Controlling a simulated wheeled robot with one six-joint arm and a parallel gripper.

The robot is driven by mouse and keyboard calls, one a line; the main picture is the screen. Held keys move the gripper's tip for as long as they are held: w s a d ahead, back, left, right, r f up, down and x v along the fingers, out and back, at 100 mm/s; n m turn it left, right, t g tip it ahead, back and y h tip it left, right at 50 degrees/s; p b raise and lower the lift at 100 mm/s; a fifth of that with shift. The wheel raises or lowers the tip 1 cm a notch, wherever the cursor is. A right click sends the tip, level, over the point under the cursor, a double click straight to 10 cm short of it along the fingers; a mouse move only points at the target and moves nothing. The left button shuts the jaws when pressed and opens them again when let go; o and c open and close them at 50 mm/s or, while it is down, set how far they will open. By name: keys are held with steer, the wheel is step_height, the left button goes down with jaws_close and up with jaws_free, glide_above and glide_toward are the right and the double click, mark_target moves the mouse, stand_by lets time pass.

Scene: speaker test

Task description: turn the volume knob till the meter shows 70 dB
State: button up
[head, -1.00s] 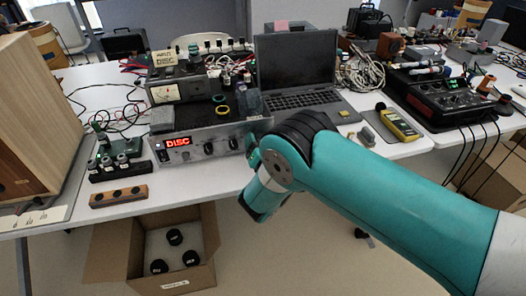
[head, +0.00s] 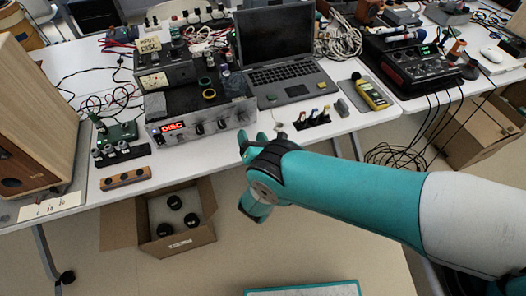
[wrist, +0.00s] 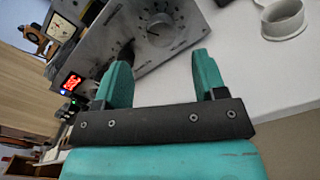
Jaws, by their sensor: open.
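The amplifier (head: 210,128) stands at the table's front edge, with a red display reading DISC and a row of dark knobs. Its rightmost large knob (head: 241,117) shows in the head view. In the wrist view, a large dark knob (wrist: 158,29) with a ring of marks lies beyond my fingertips. My gripper (head: 252,140) is just in front of the amplifier's right end; in the wrist view its two teal fingers (wrist: 163,60) are spread, with nothing between them, apart from the knob. A yellow handheld meter (head: 371,94) lies right of the laptop; its reading is too small to tell.
A laptop (head: 285,75) stands behind right. Small coloured-top parts (head: 312,117) sit near the front edge, right of my gripper. A wooden speaker (head: 35,115) stands left. An open cardboard box (head: 150,247) is on the floor below. A pale ring (wrist: 283,20) shows in the wrist view.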

steer(key=p, duration=0.1)
steer(key=s+r+p, duration=0.1)
steer(key=shift+s+d+p, duration=0.1)
steer(key=shift+d+p, duration=0.2)
steer(key=shift+p, duration=0.1)
steer(key=p+v, duration=0.8)
steer(key=shift+s+f, duration=0.35)
steer(key=shift+f, duration=0.05)
steer(key=shift+d, duration=0.1)
